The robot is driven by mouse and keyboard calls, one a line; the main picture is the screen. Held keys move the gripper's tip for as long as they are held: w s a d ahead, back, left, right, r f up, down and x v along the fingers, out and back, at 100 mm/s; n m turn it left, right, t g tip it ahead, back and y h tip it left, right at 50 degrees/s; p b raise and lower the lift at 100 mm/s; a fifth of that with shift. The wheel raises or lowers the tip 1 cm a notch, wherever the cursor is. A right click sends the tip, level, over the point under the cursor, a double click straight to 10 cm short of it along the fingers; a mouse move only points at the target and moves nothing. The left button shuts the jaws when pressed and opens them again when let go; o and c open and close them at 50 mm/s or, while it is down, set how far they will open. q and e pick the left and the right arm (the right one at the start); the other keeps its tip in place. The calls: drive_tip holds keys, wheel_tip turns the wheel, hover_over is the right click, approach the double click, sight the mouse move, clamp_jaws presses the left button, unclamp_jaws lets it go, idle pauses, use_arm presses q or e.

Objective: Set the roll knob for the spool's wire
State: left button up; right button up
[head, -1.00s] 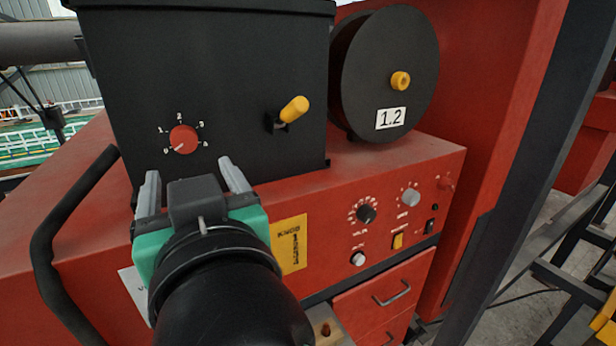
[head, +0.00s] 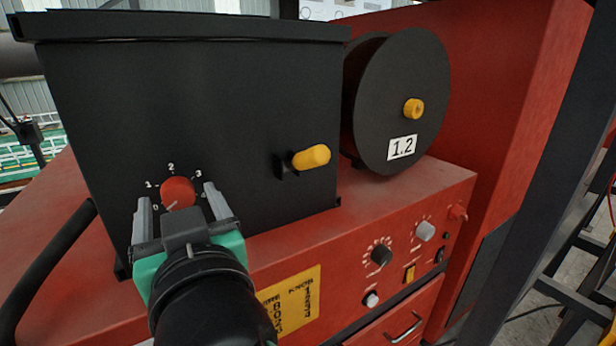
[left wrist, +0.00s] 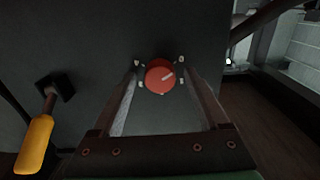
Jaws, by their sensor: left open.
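The red roll knob (head: 178,192) is on the front of the black box (head: 220,110), with a scale around it reading 0, 1, 2, 3 and a partly covered mark. Its white line points lower left, at 0. My left gripper (head: 178,200) is open, its two grey fingers reaching up on either side of the knob. In the left wrist view the knob (left wrist: 160,76) sits between the fingertips, with no clear contact visible. The black wire spool (head: 395,100) carries a white label reading 1.2 (head: 402,147).
A yellow-handled lever (head: 311,157) sticks out right of the knob. Below are a red panel with a black knob (head: 381,256), a grey knob (head: 425,231) and a yellow switch (head: 409,273). A yellow label (head: 290,300) with black text is partly hidden by my arm.

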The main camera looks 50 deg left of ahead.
use_arm(q)
drive_tip(key=shift+d, duration=0.1)
clamp_jaws()
idle(0.4)
